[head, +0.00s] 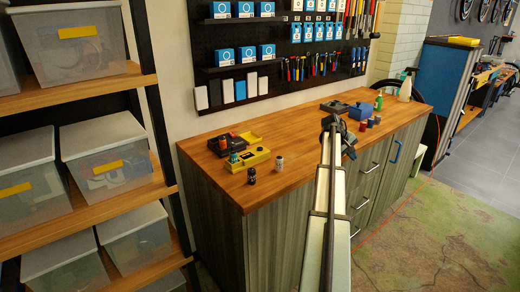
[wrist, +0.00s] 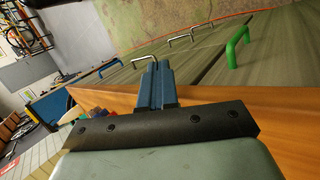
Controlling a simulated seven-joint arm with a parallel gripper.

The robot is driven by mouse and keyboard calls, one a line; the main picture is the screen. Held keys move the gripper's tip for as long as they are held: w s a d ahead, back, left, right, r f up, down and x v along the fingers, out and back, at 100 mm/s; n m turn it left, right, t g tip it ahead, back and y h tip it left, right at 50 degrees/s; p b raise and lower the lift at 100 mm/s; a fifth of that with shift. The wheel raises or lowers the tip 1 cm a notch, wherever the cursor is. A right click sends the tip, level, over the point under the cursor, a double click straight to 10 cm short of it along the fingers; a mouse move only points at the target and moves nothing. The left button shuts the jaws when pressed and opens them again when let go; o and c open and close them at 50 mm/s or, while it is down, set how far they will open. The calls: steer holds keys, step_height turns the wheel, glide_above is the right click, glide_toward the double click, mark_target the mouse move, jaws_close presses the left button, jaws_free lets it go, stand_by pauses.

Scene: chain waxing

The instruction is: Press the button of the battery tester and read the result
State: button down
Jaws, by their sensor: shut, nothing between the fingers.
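A yellow device (head: 248,160) sits on the wooden counter left of the middle, with a small dark-green cylinder, possibly a battery, on it. I cannot tell for sure whether this is the battery tester. A blue device (head: 361,111) stands farther back to the right and could also be it. No button or readout can be made out. My gripper (head: 331,123) is over the counter's front part, between the two devices and nearer the blue one. In the wrist view its blue fingers (wrist: 157,72) are together and empty, pointing past the counter's front edge.
Two small cylinders, one black (head: 251,176) and one silver (head: 279,163), stand in front of the yellow device. A black-and-orange device (head: 221,145) is behind it. Several colored cylinders (head: 370,122) stand by the blue device. The counter (head: 215,180) is clear between the groups.

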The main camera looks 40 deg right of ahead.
steer(key=w+a+r, duration=0.1)
steer(key=w+a+r+t, duration=0.1)
steer(key=w, duration=0.1)
steer(key=w+a+r+t, duration=0.1)
steer(key=w, duration=0.1)
steer(key=shift+a+r+m+y, duration=0.25)
steer(key=shift+a+m+y, duration=0.05)
steer(key=shift+m, duration=0.1)
steer(key=w+a+r+m+t+y, duration=0.1)
steer(key=w+a+r+t+y, duration=0.15)
steer(key=w+a, duration=0.35)
steer(key=w+a+r+m+t+y, duration=0.1)
steer(key=w+a+t, duration=0.2)
steer(key=w+a, duration=0.3)
step_height(320, 180, up, 8)
steer(key=m+t+y, duration=0.2)
steer(key=t+y, duration=0.2)
steer(key=t, duration=0.1)
glide_above(262, 149)
steer(key=shift+g, duration=0.25)
steer(key=shift+f, duration=4.4)
steer(key=shift+f, duration=0.15)
steer(key=shift+f, duration=0.25)
